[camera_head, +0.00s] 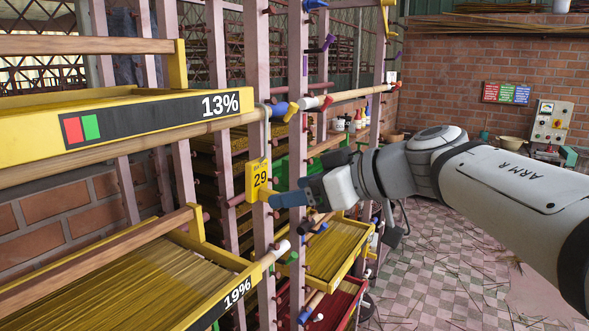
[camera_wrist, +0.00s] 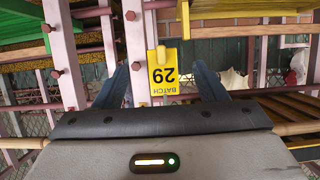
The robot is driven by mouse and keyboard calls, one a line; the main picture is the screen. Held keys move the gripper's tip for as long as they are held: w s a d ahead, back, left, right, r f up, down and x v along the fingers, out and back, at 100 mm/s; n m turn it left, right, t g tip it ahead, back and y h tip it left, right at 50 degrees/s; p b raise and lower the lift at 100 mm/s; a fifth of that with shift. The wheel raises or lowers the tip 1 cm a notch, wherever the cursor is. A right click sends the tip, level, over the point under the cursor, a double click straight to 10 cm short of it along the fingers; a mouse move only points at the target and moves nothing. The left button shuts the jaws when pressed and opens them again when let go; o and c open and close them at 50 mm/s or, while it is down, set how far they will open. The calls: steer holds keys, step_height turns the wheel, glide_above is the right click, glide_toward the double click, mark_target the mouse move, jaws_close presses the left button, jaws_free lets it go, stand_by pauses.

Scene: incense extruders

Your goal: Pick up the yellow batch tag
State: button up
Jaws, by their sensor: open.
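The yellow batch tag (camera_head: 257,177) carries the number 29 and hangs on a pink post of the rack in the head view. In the wrist view the tag (camera_wrist: 163,74) appears upside down, between the two blue fingers. My gripper (camera_head: 277,199) is at the tag, with its blue fingertips beside the tag's lower right edge. In the wrist view my gripper (camera_wrist: 164,82) is open, one finger on each side of the tag, with gaps visible between the fingers and the tag.
A yellow tray (camera_head: 30,140) marked 13% sits above a tray of sticks (camera_head: 120,290) marked 19% at left. Pink posts with pegs and a wooden rail (camera_head: 345,96) surround the tag. Another stick tray (camera_head: 335,250) is below my gripper.

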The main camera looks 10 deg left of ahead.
mark_target(274, 191)
steer(key=x, duration=0.5)
steer(key=shift+w+a+r+p, duration=0.15)
steer(key=shift+a+r+p, duration=0.05)
steer(key=shift+a+p, duration=0.15)
steer(key=shift+d, duration=0.1)
steer(key=c, duration=1.1)
